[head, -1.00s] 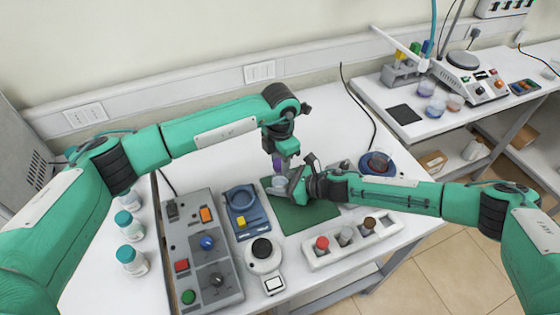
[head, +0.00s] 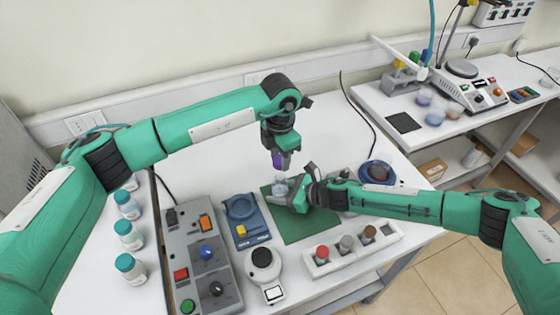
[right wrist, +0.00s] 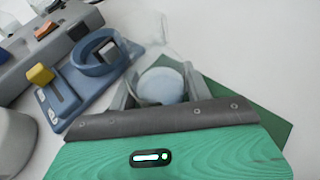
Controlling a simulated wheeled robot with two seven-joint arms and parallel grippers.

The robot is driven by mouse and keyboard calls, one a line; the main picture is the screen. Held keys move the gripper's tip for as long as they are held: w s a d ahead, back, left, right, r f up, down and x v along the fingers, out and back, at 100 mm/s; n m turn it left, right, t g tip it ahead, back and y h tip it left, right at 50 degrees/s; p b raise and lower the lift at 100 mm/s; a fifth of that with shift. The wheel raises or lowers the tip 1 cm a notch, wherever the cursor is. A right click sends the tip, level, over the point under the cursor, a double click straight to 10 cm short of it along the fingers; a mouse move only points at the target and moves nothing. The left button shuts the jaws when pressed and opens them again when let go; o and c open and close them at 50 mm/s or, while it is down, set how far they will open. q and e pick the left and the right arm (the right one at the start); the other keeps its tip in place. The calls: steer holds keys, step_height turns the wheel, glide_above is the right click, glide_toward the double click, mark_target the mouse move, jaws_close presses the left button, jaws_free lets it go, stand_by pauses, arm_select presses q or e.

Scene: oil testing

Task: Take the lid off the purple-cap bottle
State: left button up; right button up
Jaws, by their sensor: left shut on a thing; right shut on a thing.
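My left gripper (head: 281,152) is shut on the purple cap (head: 278,161) and holds it in the air above the green mat (head: 305,222). My right gripper (head: 290,192) reaches in from the right, low over the mat, and is shut on the small clear bottle (head: 280,188). A gap shows between the cap and the bottle below it. In the right wrist view the bottle (right wrist: 162,84) stands between the fingers, seen from above with pale blue contents and no cap on it.
A white rack (head: 352,255) with red, grey and brown caps stands in front. A blue device (head: 241,220), a white round instrument (head: 264,262) and a grey control box (head: 203,265) lie to the left. Several teal-capped bottles (head: 129,236) stand at far left.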

steer(key=o, duration=1.4)
steer(key=shift+o, duration=0.2)
steer(key=shift+d, duration=0.1)
